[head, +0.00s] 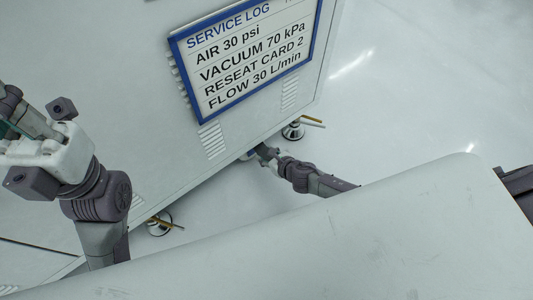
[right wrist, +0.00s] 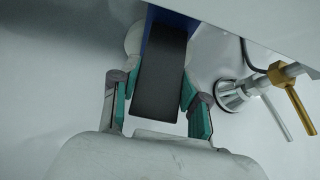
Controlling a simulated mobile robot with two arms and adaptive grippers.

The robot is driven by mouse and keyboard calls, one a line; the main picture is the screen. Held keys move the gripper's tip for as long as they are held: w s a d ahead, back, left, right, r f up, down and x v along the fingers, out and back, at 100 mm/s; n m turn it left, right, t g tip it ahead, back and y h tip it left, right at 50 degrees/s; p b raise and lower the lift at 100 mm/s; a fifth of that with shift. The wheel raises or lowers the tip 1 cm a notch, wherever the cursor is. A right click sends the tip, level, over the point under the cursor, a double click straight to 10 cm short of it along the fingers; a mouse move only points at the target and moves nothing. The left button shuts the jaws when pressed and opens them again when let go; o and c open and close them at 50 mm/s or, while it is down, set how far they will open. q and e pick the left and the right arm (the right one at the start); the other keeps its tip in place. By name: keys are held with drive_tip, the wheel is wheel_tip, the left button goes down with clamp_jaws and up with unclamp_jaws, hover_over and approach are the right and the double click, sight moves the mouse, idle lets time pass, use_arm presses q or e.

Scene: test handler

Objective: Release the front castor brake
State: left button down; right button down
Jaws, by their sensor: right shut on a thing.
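The black brake pedal (right wrist: 160,75) hangs from a blue bracket (right wrist: 172,17) under the cabinet edge in the right wrist view. A pale round part, perhaps the castor wheel, shows partly behind it. My right gripper (right wrist: 158,92) has its green-padded fingers on both sides of the pedal and is shut on it. In the head view my right gripper (head: 266,154) is low at the cabinet's bottom edge, where a bit of blue (head: 247,155) shows; the pedal is hardly visible there. My left gripper (head: 8,126) is at the left edge, partly cut off, away from the cabinet's castor.
The pale cabinet (head: 150,130) carries a blue-framed service log sign (head: 250,60). The right foot (right wrist: 230,96) is close beside my right gripper. Floor to the right is clear.

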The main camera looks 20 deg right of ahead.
drive_tip(key=shift+w+a+r, duration=0.2)
drive_tip(key=shift+w+r, duration=0.05)
drive_tip(key=shift+r, duration=0.15)
drive_tip(key=c, duration=0.8)
unclamp_jaws()
drive_tip(key=shift+o, duration=1.2)
drive_tip(key=shift+s+d+f, duration=0.1)
drive_tip(key=shift+s, duration=0.1)
drive_tip(key=v, duration=1.2)
